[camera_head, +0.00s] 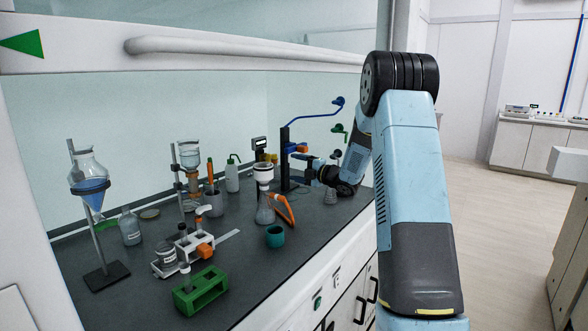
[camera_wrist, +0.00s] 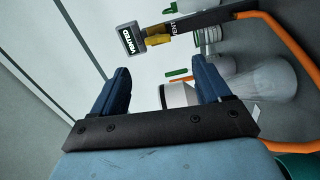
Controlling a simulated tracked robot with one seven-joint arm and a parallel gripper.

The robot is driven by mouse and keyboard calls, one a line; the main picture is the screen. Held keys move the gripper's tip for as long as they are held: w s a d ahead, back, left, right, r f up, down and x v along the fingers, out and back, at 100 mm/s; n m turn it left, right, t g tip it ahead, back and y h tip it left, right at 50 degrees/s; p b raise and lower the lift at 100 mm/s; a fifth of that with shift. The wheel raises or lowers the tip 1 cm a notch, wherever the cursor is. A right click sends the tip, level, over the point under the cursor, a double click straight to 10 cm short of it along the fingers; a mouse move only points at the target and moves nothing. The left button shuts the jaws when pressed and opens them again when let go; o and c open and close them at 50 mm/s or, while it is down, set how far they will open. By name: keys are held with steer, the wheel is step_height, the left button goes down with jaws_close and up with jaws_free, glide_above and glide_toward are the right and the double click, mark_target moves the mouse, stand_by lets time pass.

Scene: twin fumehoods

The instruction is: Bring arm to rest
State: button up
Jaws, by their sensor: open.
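My arm reaches down into the fumehood at the right end of the bench in the head view. My gripper (camera_head: 306,161) is small there, beside the dark upright stand (camera_head: 285,160), and points left. In the wrist view my gripper (camera_wrist: 160,68) shows two blue fingers standing apart, so it is open. A white piece with a dark band (camera_wrist: 178,95) shows in the gap between the fingers, and I cannot tell how far beyond them it lies. I see nothing gripped.
A flask with a white funnel (camera_head: 264,175) and an orange tube (camera_head: 284,212) stands left of my gripper. A teal cup (camera_head: 275,236) is near the bench front. The raised sash (camera_head: 230,50) crosses above. Open floor (camera_head: 495,215) lies right.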

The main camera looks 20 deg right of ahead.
stand_by(0.3)
steer(key=s+r+m+t+h, duration=0.1)
steer(key=s+r+m+h, duration=0.5)
steer(key=r, duration=0.4)
steer(key=s+r+m+g+h, duration=0.2)
steer(key=s+r+m+h, duration=0.25)
steer(key=s+m, duration=0.45)
steer(key=s+a+f+m+g, duration=0.2)
steer(key=s+m, duration=0.1)
steer(key=s, duration=0.9)
steer(key=s+a+f+m+g, duration=0.2)
steer(key=s+a+m+g, duration=0.1)
steer(key=s, duration=1)
steer(key=s+a+f+m+g, duration=0.2)
steer(key=s+m+g, duration=0.1)
steer(key=s, duration=0.9)
steer(key=shift+s+a+f, duration=0.2)
steer(key=shift+a+f, duration=0.1)
steer(key=shift+a, duration=0.05)
